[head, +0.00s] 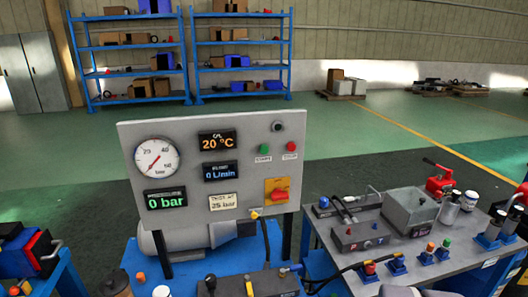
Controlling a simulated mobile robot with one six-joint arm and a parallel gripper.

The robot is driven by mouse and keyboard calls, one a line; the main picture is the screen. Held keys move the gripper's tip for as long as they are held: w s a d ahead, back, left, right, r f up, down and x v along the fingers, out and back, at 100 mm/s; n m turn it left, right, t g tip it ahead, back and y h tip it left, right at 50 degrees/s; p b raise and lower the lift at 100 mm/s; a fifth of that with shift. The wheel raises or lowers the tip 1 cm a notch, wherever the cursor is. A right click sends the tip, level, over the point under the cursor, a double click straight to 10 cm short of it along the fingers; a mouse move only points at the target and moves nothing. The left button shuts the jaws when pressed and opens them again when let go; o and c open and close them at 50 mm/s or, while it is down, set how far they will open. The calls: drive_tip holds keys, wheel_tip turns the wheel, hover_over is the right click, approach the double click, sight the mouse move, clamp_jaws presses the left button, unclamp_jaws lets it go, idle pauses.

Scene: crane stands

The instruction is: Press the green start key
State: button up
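The green start key (264,149) is a small round button on the upright grey panel (190,129), right of the displays, with a small blurred label under it. A red key (291,147) sits just to its right. No hand or tool touches the green key, and nothing covers it. The pressure display (166,198) reads 0 bar, the flow display (221,171) 0 L/min and the temperature display (217,142) 20 °C. A white plate (222,202) reads 25 bar. My gripper is not in view.
A grey side table (450,243) with fittings and a hose stands right. A blue bench (190,270) is below the panel. Open floor lies behind, before blue shelves (186,95).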

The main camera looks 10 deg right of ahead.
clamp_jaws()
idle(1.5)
